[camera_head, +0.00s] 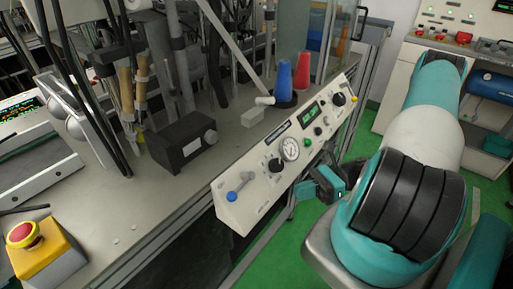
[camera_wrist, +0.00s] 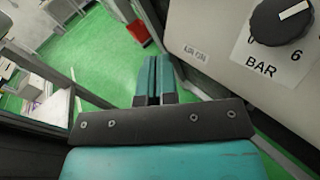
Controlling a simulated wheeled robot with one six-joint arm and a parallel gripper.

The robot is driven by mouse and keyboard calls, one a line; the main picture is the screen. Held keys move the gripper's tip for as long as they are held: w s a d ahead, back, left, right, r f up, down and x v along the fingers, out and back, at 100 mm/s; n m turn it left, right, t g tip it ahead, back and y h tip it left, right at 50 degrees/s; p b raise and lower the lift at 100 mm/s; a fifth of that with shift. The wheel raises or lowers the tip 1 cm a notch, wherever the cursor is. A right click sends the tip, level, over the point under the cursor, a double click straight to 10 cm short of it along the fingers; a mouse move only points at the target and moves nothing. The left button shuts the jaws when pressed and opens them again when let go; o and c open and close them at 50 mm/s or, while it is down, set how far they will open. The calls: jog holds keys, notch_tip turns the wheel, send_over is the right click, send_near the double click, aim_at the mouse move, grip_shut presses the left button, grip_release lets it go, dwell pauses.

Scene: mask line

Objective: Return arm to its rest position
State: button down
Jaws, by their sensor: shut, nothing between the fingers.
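My gripper (camera_head: 327,186) is partly visible in the head view, just right of the front of the sloped control panel (camera_head: 258,191), with my teal and white arm at the right. In the wrist view my gripper (camera_wrist: 157,72) shows two teal fingers side by side, shut with nothing between them. The panel (camera_wrist: 225,45) fills the upper right there, with a black knob (camera_wrist: 282,20) marked BAR close to the fingers. Whether the gripper touches the panel cannot be told.
The panel carries a gauge (camera_head: 289,149), a blue-tipped lever (camera_head: 238,189) and a green display (camera_head: 310,114). The panel stands at the edge of a grey bench (camera_head: 110,222) with a yellow emergency-stop box (camera_head: 46,250). Green floor (camera_head: 290,247) shows below; a red object (camera_wrist: 139,32) lies beyond the fingers.

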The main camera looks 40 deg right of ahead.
jog(key=w+a+r+n+g+h+p, duration=0.1)
jog(key=w+a+r+n+g+h, duration=0.3)
jog(key=r+n, duration=0.45)
jog(key=w+a+r+n+g+h+p, duration=0.1)
jog(key=w+a+r+n+g+h, duration=0.1)
jog(key=a+r+n+g+h, duration=0.45)
jog(key=s+a+r+n+t, duration=0.2)
jog(key=s+a+r+n, duration=0.2)
jog(key=a+r+n, duration=0.2)
jog(key=s+a+r+n+t+h, duration=0.1)
jog(key=s+a+r+n, duration=0.4)
jog(key=n, duration=0.6)
notch_tip(320, 180, up, 2)
jog(key=shift+a+r+t+p, duration=0.2)
jog(key=shift+a+t+p, duration=0.15)
jog(key=shift+a+t, duration=0.3)
